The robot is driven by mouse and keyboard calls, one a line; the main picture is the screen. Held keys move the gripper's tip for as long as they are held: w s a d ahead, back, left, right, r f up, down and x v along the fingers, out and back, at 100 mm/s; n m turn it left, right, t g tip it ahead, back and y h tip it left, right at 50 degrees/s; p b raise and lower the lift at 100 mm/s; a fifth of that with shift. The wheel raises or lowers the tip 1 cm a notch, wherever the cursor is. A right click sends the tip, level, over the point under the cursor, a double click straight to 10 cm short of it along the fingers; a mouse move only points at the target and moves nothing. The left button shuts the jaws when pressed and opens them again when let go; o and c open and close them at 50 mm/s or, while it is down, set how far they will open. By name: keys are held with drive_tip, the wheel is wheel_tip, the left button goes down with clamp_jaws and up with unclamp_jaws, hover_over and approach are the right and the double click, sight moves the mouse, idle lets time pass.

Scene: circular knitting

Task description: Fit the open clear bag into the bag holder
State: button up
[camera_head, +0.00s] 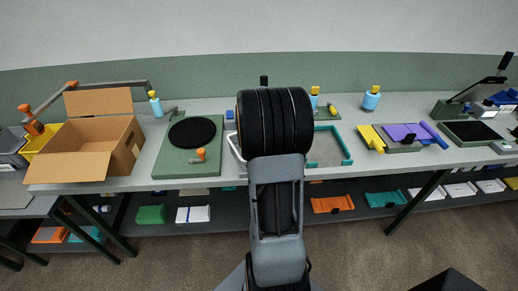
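My arm (275,195) rises through the middle of the view and covers part of the bench. Its end is hidden behind the thick black ribbed section, so my gripper cannot be seen. A thin white wire frame (235,152) shows just left of the arm. It may be the bag holder, but most of it is hidden. I cannot make out an open clear bag anywhere. It may be behind the arm or too faint to see.
The grey bench holds an open cardboard box (122,150), a green board with a black disc (192,132), a teal-edged tray (347,149), blue bottles (371,99) and a purple piece (404,132). A lower shelf (270,206) carries several small bins. The brown floor in front looks mostly clear.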

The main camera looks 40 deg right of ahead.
clamp_jaws()
drive_tip(key=shift+r, duration=0.1)
